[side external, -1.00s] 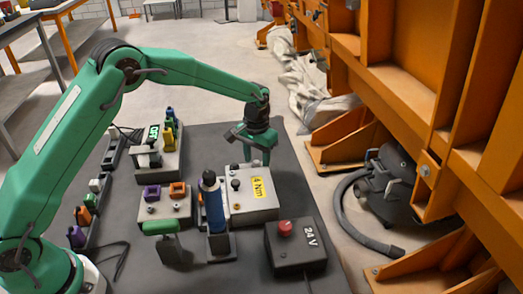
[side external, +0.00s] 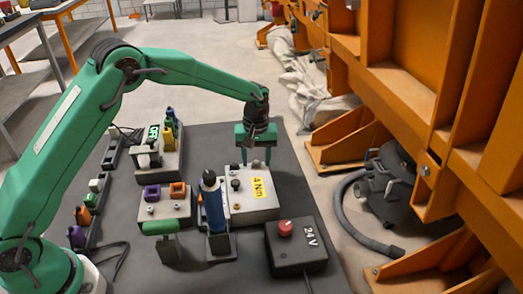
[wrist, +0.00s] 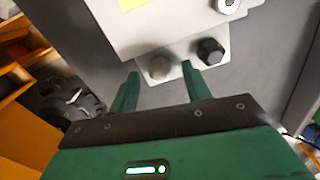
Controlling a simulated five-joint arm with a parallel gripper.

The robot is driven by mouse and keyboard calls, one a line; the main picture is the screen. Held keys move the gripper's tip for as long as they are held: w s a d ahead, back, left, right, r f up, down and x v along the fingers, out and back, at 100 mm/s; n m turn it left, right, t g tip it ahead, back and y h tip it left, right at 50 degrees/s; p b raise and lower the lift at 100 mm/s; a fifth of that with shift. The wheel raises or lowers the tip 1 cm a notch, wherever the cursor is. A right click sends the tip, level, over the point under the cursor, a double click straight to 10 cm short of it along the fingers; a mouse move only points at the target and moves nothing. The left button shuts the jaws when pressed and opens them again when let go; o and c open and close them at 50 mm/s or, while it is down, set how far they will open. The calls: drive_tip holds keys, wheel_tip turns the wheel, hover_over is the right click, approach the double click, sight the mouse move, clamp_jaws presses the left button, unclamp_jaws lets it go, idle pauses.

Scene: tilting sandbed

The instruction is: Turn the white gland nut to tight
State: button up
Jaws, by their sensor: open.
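The white gland nut (wrist: 159,68) is a pale hex nut on a light bracket at the edge of the 4 Nm block (side external: 262,207). It also shows in the side view (side external: 256,164), small and between the fingers. My gripper (wrist: 160,76) is open and points down, with one green finger on each side of the white nut. I cannot tell whether the fingertips touch it or how far down they reach. In the side view my gripper (side external: 255,160) stands over the far edge of the block. A black hex nut (wrist: 210,51) sits beside the white one, outside the right finger.
A dark 24 V box (side external: 296,258) with a red button lies nearer. A block with purple and orange parts (side external: 165,208) is to the left. Orange steelwork (side external: 345,150) stands to the right.

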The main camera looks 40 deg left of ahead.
sight(256, 161)
drive_tip(key=n, duration=0.5)
drive_tip(key=shift+n, duration=0.4)
drive_tip(key=shift+r, duration=0.35)
wheel_tip(256, 161, up, 7)
drive_tip(key=shift+r, duration=0.1)
drive_tip(key=s+a+r+m+t, duration=0.1)
drive_tip(key=s+a+r+m, duration=0.2)
drive_tip(key=s+r, duration=0.4)
drive_tip(key=s+a+r+m+t, duration=0.2)
drive_tip(key=s+a+r+m, duration=0.1)
drive_tip(key=s+r, duration=0.5)
drive_tip(key=shift+s+a+r+m, duration=0.35)
drive_tip(key=shift+s+m, duration=0.35)
drive_tip(key=shift+s, duration=0.7)
drive_tip(key=shift+s+a, duration=0.1)
drive_tip(key=s+a+f+m+t, duration=0.2)
drive_tip(key=s+m, duration=0.3)
drive_tip(key=s, duration=1)
drive_tip(key=shift+a+m+t, duration=0.3)
drive_tip(key=shift+a+m, duration=0.1)
